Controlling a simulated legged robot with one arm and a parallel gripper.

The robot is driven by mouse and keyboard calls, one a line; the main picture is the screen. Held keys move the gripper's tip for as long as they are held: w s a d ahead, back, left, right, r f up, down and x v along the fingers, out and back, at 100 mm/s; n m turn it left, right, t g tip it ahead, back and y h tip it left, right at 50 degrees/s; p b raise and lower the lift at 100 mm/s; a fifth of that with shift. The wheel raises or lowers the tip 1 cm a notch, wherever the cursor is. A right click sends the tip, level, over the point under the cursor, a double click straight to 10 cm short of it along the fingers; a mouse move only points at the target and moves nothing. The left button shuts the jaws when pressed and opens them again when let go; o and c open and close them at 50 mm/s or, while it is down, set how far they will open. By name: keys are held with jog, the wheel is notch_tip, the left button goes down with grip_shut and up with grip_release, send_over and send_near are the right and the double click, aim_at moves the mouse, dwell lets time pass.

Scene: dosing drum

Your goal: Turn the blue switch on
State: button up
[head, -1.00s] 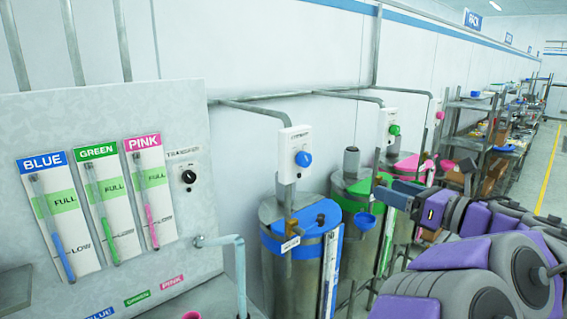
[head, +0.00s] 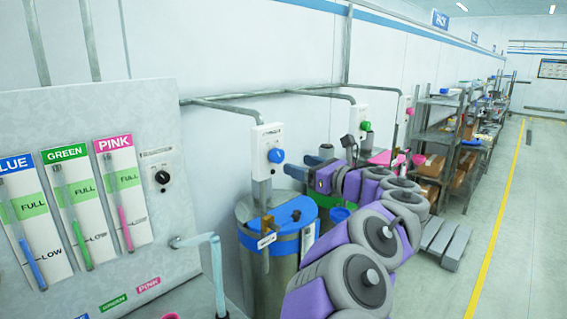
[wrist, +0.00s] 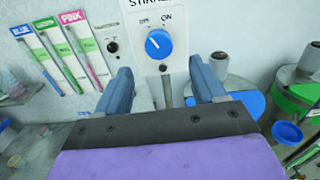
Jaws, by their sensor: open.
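The blue switch (head: 275,156) is a round blue knob on a white wall box (head: 262,139) above the blue-lidded drum (head: 283,214). In the wrist view the blue switch (wrist: 158,43) sits under OFF and ON labels, and its white mark points up-left, toward OFF. My gripper (head: 297,170) is just right of the switch in the head view. In the wrist view my gripper (wrist: 160,66) is open and empty, its two fingers spread either side of the wall box, with the knob ahead between them. No contact with the knob shows.
A panel (head: 155,110) with blue, green and pink level gauges and a black knob (head: 162,177) stands at left. A green switch (head: 364,126) and a pink switch (head: 409,111) are farther along the wall. Shelves (head: 440,125) line the wall; the floor at right is clear.

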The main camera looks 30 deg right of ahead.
aim_at(280, 158)
jog(key=x, duration=0.7)
jog(key=shift+d, duration=0.1)
jog(key=shift+s, duration=0.1)
jog(key=c, duration=1.1)
